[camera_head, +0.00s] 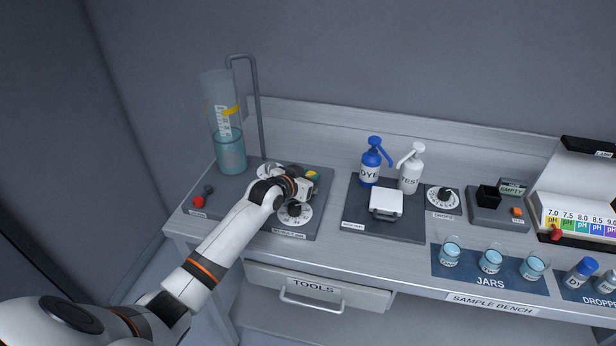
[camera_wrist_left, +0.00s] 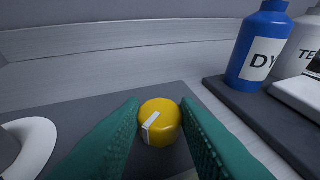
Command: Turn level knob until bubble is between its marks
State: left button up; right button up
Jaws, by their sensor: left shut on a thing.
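The yellow knob (camera_wrist_left: 160,122) with a white pointer line sits on the dark grey panel (camera_wrist_left: 80,120). Its pointer slants up to the right in the left wrist view. In the head view the knob (camera_head: 313,174) is partly covered by my left gripper (camera_head: 306,184). My left gripper's green fingers also show in the left wrist view (camera_wrist_left: 160,104), one on each side of the knob, and are shut on it. I cannot make out a bubble or its marks in either view. My right gripper is not in view.
A tall clear cylinder (camera_head: 230,152) holding blue liquid stands behind the arm, beside a bent grey pipe (camera_head: 259,110). A white dial (camera_head: 295,214) is close in front of the gripper. Blue (camera_head: 372,160) and white (camera_head: 411,170) pump bottles stand to the right.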

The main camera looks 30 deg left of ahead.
pick_arm(q)
jog(key=o, duration=1)
jog(key=shift+c, duration=0.2)
jog(key=v, duration=1.2)
jog(key=shift+b, duration=0.4)
